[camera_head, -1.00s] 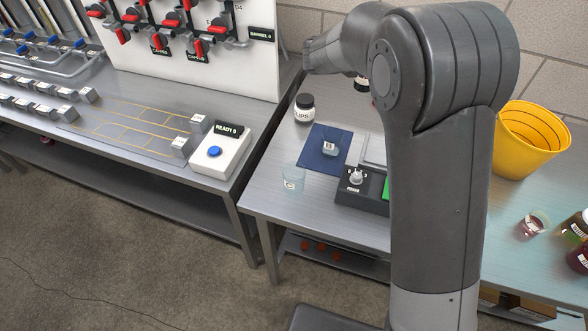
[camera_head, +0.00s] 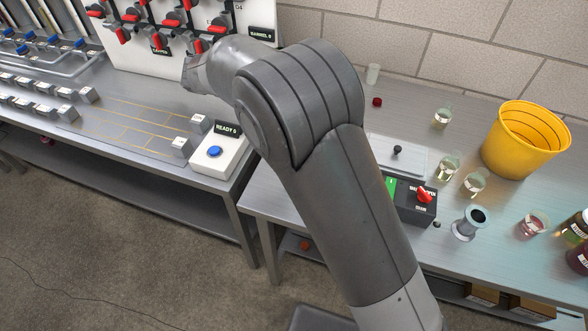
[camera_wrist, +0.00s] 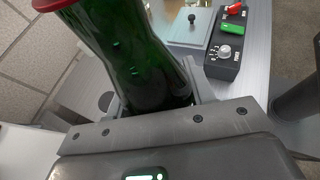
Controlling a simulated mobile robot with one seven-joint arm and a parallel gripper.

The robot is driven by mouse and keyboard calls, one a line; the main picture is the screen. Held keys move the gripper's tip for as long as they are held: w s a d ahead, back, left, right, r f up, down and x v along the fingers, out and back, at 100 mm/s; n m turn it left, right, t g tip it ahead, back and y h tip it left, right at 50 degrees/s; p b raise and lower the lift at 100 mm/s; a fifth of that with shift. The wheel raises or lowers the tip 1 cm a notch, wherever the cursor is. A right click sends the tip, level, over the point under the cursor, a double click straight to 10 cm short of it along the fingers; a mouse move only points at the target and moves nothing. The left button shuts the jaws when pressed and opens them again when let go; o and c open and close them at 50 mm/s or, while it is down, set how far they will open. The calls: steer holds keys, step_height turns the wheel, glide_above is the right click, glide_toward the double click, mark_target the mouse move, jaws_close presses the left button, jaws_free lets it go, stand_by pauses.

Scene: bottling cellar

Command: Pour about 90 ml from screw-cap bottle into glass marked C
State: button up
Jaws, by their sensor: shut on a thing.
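My gripper (camera_wrist: 155,105) is shut on a green glass bottle (camera_wrist: 130,50) in the wrist view. The bottle is tilted in that view, and a red part (camera_wrist: 52,4) shows at its upper left end. I cannot tell whether that part is a cap. In the head view my arm hides my gripper and the bottle. No glass marked C can be made out now. The labelled glass that stood near the bench's left front corner is behind my arm.
Glasses with pale liquid (camera_head: 442,118), (camera_head: 449,166), (camera_head: 475,184) stand on the right bench. A yellow bucket (camera_head: 526,140), a metal cup (camera_head: 468,223), a small glass of red liquid (camera_head: 533,223) and a switch box (camera_head: 410,200) are there too. A small red object (camera_head: 377,101) lies at the back.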

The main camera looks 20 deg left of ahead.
steer(key=shift+s+a, duration=0.3)
steer(key=shift+s, duration=0.15)
steer(key=shift+s+f, duration=0.15)
steer(key=shift+f, duration=0.15)
step_height(320, 180, down, 14)
steer(key=shift+a+r+m, duration=0.1)
steer(key=shift+m, duration=0.3)
